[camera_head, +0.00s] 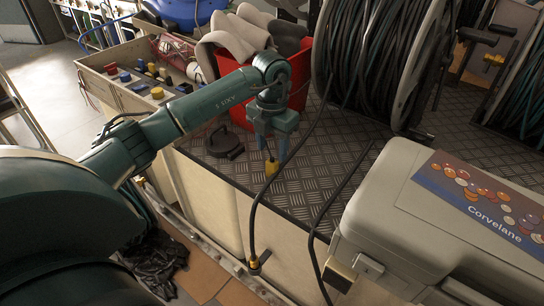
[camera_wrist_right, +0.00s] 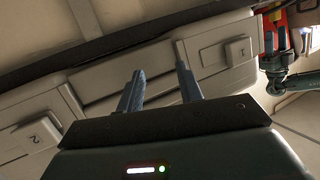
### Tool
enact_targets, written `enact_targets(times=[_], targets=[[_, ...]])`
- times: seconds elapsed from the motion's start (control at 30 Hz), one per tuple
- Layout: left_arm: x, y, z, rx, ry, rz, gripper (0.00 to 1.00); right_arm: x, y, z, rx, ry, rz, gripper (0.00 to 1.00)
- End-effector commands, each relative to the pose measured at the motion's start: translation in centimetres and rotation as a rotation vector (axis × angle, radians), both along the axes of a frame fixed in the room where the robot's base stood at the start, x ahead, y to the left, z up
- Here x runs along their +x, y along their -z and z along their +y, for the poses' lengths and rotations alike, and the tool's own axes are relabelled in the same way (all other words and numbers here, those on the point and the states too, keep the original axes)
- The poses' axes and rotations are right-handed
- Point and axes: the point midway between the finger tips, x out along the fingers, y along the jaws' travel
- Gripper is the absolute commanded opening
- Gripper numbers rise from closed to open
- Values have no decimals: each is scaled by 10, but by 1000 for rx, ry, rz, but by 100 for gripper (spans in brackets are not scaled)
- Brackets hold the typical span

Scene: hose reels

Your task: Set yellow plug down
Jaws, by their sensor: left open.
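A yellow plug (camera_head: 271,167) is at the dark chequered plate (camera_head: 325,165), just below and between the fingertips of my left gripper (camera_head: 273,153). The left gripper points down and is open; I cannot tell whether its fingers still touch the plug. A black cable shows beside the plug.
A cable reel (camera_head: 385,60) stands behind on the plate. A red bin (camera_head: 240,70) with grey items is at the back. A beige case (camera_head: 400,210) labelled Corvelane fills the right front.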

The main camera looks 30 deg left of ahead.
Motion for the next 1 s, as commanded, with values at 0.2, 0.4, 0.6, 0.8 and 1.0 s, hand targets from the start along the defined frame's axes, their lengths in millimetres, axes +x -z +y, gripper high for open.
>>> enact_targets(times=[0.2,0.4,0.6,0.8,1.0], targets=[[0,-46,0,1,0,-2,49,2,-1,3,3,-6,7,36],[0,-64,0,0,0,1,49,4,2,3,1,-8,16,36],[0,-66,0,0,-1,2,49,5,1,3,0,-8,11,36],[0,-66,0,0,-1,1,49,5,0,3,-2,-10,10,36],[0,-66,0,0,-1,2,49,2,1,1,-6,-11,16,36]])
